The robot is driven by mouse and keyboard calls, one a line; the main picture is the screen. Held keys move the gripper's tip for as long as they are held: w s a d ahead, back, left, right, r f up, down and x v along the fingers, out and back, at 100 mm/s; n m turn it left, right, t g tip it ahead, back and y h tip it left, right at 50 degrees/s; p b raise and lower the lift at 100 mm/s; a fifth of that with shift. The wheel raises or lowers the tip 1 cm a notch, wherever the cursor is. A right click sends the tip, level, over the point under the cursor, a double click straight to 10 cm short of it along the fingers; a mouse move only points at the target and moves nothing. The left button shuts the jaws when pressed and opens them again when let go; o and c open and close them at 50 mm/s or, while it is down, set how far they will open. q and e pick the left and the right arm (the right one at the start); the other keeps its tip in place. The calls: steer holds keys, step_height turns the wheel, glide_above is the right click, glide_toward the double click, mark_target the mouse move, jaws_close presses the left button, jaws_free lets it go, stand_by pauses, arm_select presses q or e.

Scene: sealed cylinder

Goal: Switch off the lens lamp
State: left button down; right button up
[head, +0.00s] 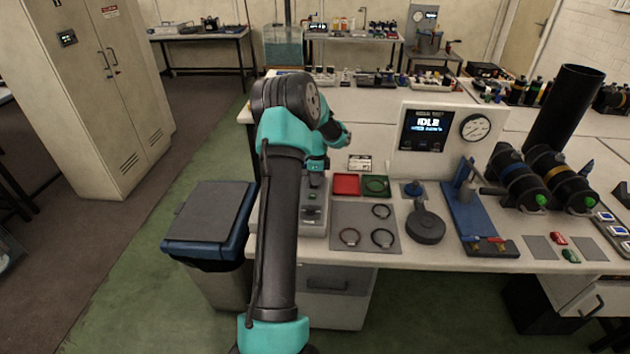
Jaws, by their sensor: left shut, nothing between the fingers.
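My left arm rises from the bottom of the head view and bends down over the bench. Its gripper (314,188) is small in the picture, shut and empty, pointing down over a grey box-like device (313,222). I cannot tell whether the gripper touches this device. A dark grey item with a round disc-shaped body and a short upright neck (425,228) stands on the bench to the right. I cannot tell for certain which item is the lens lamp, and no lit lamp is clear. My right gripper is not in view.
A red tray (346,185) and a green tray (376,186) lie right of the device, behind a grey mat (363,238) with several rings. A panel reading IDLE (425,131) stands behind. A blue stand (470,215) and dark cylinders (519,178) are farther right.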

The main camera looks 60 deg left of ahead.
arm_select(q)
steer(key=shift+w+a+r, duration=0.25)
steer(key=shift+w+a, duration=0.05)
steer(key=shift+a, duration=0.1)
steer(key=shift+a+r, duration=0.1)
steer(key=shift+r, duration=0.1)
steer(key=shift+w+r, duration=0.1)
steer(key=shift+r, duration=0.1)
step_height(320, 180, up, 7)
steer(key=shift+a+r, duration=0.2)
steer(key=shift+w, duration=0.1)
stand_by(0.5)
